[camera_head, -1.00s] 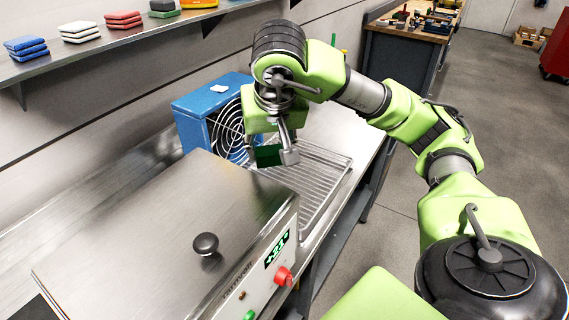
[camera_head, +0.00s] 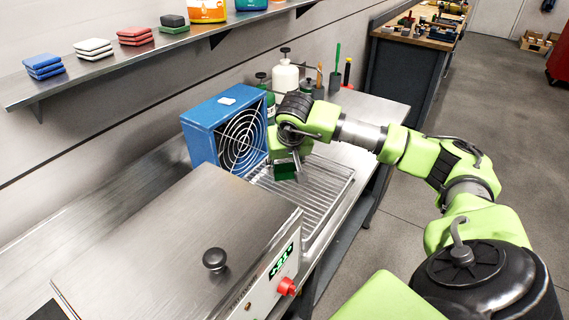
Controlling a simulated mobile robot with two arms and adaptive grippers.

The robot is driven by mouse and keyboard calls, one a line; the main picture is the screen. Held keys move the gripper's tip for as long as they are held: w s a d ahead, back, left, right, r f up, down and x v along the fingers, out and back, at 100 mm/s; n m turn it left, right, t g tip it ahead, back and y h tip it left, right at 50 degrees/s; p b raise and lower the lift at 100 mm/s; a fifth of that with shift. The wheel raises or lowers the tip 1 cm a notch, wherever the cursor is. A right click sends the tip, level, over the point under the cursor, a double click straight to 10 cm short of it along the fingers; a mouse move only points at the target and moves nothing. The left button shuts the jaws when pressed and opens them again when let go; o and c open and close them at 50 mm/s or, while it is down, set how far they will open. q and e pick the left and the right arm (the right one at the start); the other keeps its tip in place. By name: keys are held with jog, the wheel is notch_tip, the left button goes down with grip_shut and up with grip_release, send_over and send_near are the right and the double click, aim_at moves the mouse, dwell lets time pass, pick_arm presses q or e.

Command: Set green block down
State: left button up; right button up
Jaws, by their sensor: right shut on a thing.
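The green block (camera_head: 284,171) is a small dark green piece in the jaws of my right gripper (camera_head: 294,164). The gripper is shut on it and points down over the wire rack (camera_head: 325,186), in front of the blue fan's grille. I cannot tell whether the block touches the rack. My left gripper is not in view.
The blue fan box (camera_head: 205,128) stands behind the rack. A steel lidded machine (camera_head: 160,240) with a black knob and red button is at front left. A white bottle (camera_head: 286,82) and several tools stand behind my arm. Stacked pads lie on the wall shelf (camera_head: 110,62).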

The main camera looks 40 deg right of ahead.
jog(key=shift+f, duration=0.2)
jog(key=shift+f, duration=0.25)
jog(key=o, duration=1.2)
jog(key=shift+o, duration=0.2)
